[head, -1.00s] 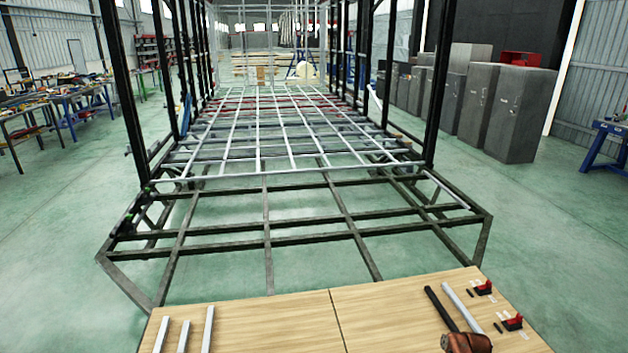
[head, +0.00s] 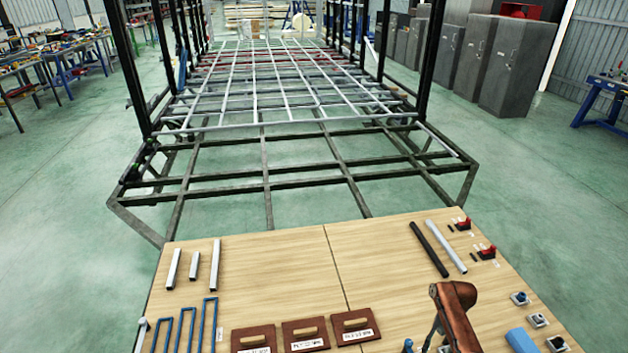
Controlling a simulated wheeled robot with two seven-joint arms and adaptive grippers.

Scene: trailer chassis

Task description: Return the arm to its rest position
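I see neither of my grippers clearly in the head view. A brown, bent shape (head: 456,306) rises from the bottom edge at the lower right, over the wooden table (head: 300,275). I cannot tell whether it is part of my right arm or a tool. No gripper fingers show on it. My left arm does not show.
The table carries white bars (head: 194,265), blue hooked rods (head: 187,328), brown boxes with handles (head: 304,333), a black rod (head: 429,249), a white rod (head: 446,246) and red clamps (head: 486,252). The trailer chassis frame (head: 264,187) stands just beyond. Open floor lies either side.

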